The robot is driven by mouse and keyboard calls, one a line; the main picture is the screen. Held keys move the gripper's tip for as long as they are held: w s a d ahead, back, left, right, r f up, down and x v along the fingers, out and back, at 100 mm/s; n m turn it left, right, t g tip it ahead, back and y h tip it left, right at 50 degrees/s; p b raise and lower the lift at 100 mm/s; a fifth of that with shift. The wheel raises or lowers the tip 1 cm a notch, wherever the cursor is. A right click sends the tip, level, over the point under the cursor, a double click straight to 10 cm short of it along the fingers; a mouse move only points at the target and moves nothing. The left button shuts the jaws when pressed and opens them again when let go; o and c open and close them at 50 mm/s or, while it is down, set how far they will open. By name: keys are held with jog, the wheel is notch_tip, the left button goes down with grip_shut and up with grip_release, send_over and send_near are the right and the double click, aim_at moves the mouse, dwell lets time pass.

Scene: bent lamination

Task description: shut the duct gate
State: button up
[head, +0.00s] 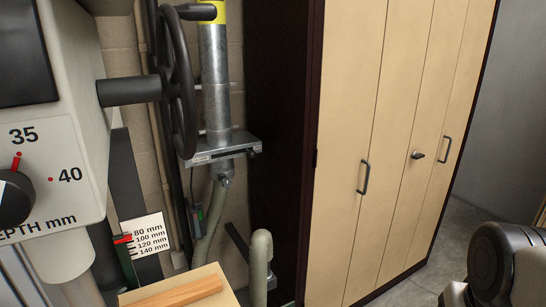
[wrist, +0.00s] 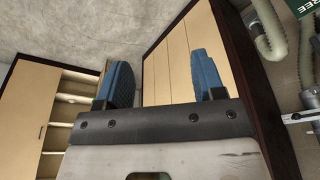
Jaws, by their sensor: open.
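The duct gate (head: 222,148) is a flat grey metal slide plate across a vertical metal duct (head: 215,80), behind the black handwheel in the head view. The plate juts out on both sides of the duct and has a small label at its left end, too small to read. What seems to be part of the gate (wrist: 300,117) shows at the right edge of the wrist view. My gripper (wrist: 161,80) is open and empty, its two blue fingers wide apart. It is well away from the gate and is not seen in the head view.
A black handwheel (head: 180,80) and a machine housing with a depth dial (head: 70,180) stand left of and in front of the duct. A tall wooden cabinet (head: 385,140) stands right of it. A hose (head: 208,225) hangs below the gate. Grey floor (head: 450,235) is clear at right.

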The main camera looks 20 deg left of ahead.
aim_at(253, 156)
jog(key=w+a+r+n+t+y, duration=0.1)
jog(key=w+a+t, duration=0.35)
jog(key=w, duration=0.75)
jog(key=w+a+r+n+t+y, duration=0.1)
jog(key=w+a+r, duration=0.1)
jog(key=w+a, duration=0.8)
jog(key=w+a+r+n+t+y, duration=0.15)
jog(key=w+a, duration=0.35)
jog(key=w, duration=0.9)
jog(key=w+a+f+n+t+y, duration=0.1)
jog(key=w+a, duration=0.4)
jog(key=a, duration=0.5)
jog(key=w+a+f+n+t+y, duration=0.1)
jog(key=w+a+f+t+y, duration=0.1)
jog(key=a, duration=0.8)
jog(key=w+a+f+n+t+y, duration=0.1)
jog(key=w+a+f+t+y, duration=0.1)
jog(key=w+a, duration=0.6)
jog(key=shift+w+a+f+y, duration=0.1)
jog(key=shift+a+f+y, duration=0.35)
jog(key=shift+a+y, duration=0.15)
jog(key=shift+w+a+f+y, duration=0.1)
jog(key=shift+a+f+y, duration=0.3)
jog(key=shift+a+y, duration=0.2)
jog(key=shift+w+a, duration=0.1)
jog(key=shift+w, duration=0.05)
jog(key=shift+x, duration=3.7)
